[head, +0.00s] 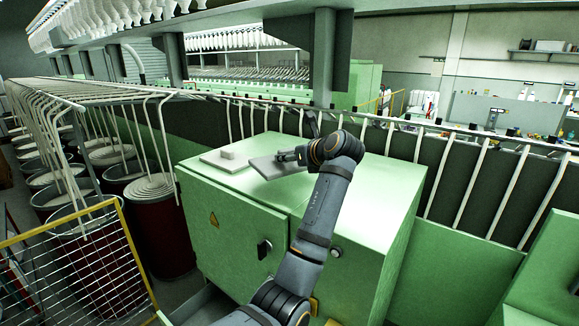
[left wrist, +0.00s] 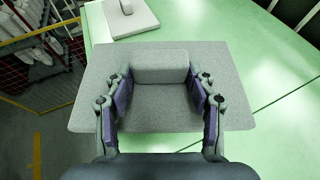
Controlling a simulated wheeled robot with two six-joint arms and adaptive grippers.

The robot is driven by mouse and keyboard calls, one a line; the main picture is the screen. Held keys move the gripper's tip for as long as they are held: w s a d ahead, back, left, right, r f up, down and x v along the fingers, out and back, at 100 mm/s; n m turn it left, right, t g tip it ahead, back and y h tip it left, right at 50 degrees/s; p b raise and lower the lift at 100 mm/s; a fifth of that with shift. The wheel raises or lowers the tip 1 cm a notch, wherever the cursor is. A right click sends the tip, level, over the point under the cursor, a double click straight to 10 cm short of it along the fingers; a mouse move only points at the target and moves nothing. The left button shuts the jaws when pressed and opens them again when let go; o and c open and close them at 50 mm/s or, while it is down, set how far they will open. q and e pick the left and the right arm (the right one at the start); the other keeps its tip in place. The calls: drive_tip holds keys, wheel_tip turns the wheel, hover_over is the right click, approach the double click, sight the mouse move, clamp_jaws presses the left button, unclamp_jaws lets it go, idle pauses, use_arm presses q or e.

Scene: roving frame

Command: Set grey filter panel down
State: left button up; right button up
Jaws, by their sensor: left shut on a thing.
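The grey filter panel (head: 268,168) is a flat speckled plate with a raised block grip, seen closely in the left wrist view (left wrist: 160,112). My left gripper (head: 286,157) is shut on this grip; its fingers (left wrist: 160,75) sit on either side of the block. The panel is over the top of the green cabinet (head: 370,180), near its front left. In the left wrist view its left part reaches past the cabinet edge. I cannot tell whether it touches the top. My right gripper is not in view.
A second, paler panel with a block grip (head: 225,159) lies on the cabinet top, left of the held one. The cabinet top to the right is clear. A yellow-framed mesh guard (head: 82,265) and red cans (head: 160,235) stand at the left.

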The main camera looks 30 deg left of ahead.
sight(289, 186)
use_arm(q)
drive_tip(key=w+a+f, duration=0.1)
drive_tip(key=w+f+p, duration=0.1)
drive_tip(key=f, duration=0.1)
drive_tip(key=shift+a, duration=0.4)
drive_tip(key=shift+a+f, duration=0.1)
drive_tip(key=shift+f, duration=0.1)
drive_tip(key=shift+s, duration=0.2)
drive_tip(key=shift+w+a+f+p, duration=0.15)
drive_tip(key=shift+w+f+p, duration=0.1)
drive_tip(key=shift+f+p, duration=0.5)
wheel_tip(289, 186, down, 2)
drive_tip(key=shift+w+a+f+p, duration=0.1)
drive_tip(key=shift+w+f+p, duration=0.05)
drive_tip(key=shift+p, duration=0.7)
drive_tip(key=shift+f, duration=0.3)
drive_tip(key=o, duration=1.2)
drive_tip(key=shift+f, duration=0.1)
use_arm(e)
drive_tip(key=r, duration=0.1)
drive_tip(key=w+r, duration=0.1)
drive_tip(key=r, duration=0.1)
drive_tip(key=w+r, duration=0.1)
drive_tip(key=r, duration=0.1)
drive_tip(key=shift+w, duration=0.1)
